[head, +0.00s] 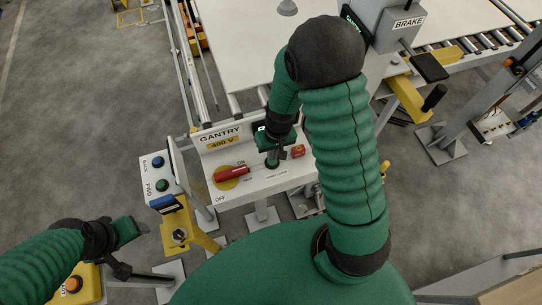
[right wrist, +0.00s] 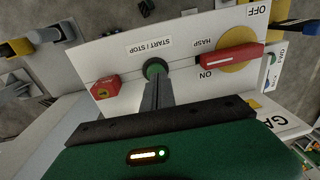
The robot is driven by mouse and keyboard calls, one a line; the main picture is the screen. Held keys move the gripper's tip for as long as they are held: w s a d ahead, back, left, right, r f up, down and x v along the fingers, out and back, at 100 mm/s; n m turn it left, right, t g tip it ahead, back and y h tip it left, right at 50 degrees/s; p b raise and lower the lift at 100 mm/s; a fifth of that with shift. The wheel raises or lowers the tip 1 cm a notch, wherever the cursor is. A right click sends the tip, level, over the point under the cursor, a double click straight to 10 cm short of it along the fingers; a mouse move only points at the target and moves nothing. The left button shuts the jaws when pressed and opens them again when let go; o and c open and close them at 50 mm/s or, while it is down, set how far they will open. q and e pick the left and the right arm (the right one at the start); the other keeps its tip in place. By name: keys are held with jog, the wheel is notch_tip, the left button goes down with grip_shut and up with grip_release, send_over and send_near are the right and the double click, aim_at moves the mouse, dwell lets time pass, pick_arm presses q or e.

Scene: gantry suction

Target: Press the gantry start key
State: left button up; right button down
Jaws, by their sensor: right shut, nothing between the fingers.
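The gantry panel (head: 262,184) is a white box marked GANTRY 400 V. On it, a round green key (right wrist: 154,67) sits beside a START / STOP label; it also shows partly in the head view (head: 272,164). My right gripper (right wrist: 157,84) is shut and empty, its fingertips at the green key's near edge, overlapping it in the picture. I cannot tell whether they touch. A red handle (right wrist: 220,60) lies on a yellow disc, pointing toward ON. A red block (right wrist: 106,87) is on the key's other side. My left gripper (head: 127,230) is at lower left, its jaws unclear.
A side box with BACK and FWD buttons (head: 160,173) stands left of the panel, above a yellow bracket (head: 178,222). A BRAKE box (head: 400,24) with a black lever is at upper right. A large pale sheet (head: 240,50) lies on the rollers behind.

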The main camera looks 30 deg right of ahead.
aim_at(275, 163)
notch_tip(275, 163, up, 9)
jog(key=shift+s+b, duration=0.3)
jog(key=shift+f, duration=0.1)
jog(key=shift+d+f, duration=0.1)
jog(key=shift+d, duration=0.25)
jog(key=shift+a, duration=0.25)
